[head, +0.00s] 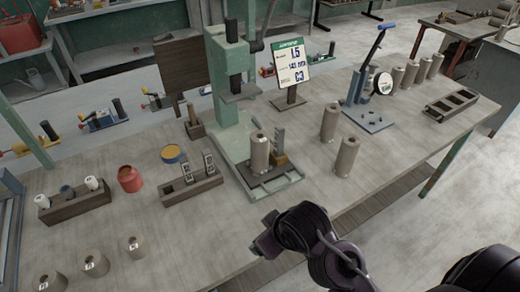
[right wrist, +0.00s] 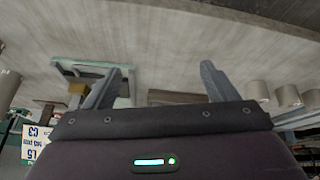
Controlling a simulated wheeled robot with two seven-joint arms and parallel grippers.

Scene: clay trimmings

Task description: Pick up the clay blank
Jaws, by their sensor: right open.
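Several grey-brown clay cylinders show in the head view; I cannot tell which one is the task's clay blank. One cylinder (head: 259,152) stands upright on the green press's base. Two more, a rear one (head: 330,122) and a nearer one (head: 347,156), stand upright on the bench to its right. My right gripper (head: 262,243) is near the bench's front edge, in front of the press and apart from the cylinders. In the right wrist view its fingers (right wrist: 159,80) are spread with nothing between them. Cylinders (right wrist: 258,92) show beyond the right finger there. My left gripper is out of view.
The green press (head: 232,70) stands mid-bench, with a sign (head: 291,63) behind it. A blue-handled lever tool (head: 369,85) and a slotted dark tray (head: 451,104) are at right. A wooden rack (head: 191,189), red pot (head: 130,178) and short cylinders (head: 96,264) are at left.

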